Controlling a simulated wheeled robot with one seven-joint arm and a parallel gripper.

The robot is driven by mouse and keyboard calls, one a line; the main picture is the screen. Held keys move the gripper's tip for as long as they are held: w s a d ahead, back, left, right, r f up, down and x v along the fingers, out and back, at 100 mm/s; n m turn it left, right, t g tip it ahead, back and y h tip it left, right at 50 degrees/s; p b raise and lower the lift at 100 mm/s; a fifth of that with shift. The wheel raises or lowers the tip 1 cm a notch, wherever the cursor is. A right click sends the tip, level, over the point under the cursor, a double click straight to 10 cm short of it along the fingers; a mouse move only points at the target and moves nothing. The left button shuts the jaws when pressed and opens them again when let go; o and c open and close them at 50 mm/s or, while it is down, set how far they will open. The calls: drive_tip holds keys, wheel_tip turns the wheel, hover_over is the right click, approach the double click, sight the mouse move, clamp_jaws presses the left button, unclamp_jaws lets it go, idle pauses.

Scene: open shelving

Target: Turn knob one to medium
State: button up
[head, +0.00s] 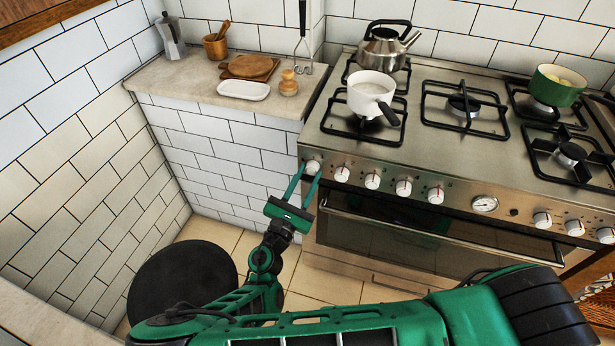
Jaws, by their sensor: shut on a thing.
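The stove (341,129) has a steel front panel with a row of white knobs. The leftmost knob (312,167) is at the panel's left end. My gripper (308,168) reaches it from below, with one teal finger on each side, shut on the knob. The knob's pointer is too small to read. The second knob (342,174) is just to the right, apart from my fingers. More knobs (404,187) follow along the panel.
A white saucepan (371,92) and a steel kettle (384,50) stand on the left burners, a green pot (556,86) at the back right. A counter (178,84) with small kitchenware is left of the stove. The oven handle (440,240) runs below the knobs.

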drive_tip(key=shift+f, duration=0.2)
drive_tip(key=o, duration=1)
drive_tip(key=shift+r, duration=0.1)
drive_tip(key=shift+o, duration=0.2)
drive_tip(key=v, duration=1)
drive_tip(key=shift+s+a, duration=0.2)
drive_tip(key=shift+s, duration=0.15)
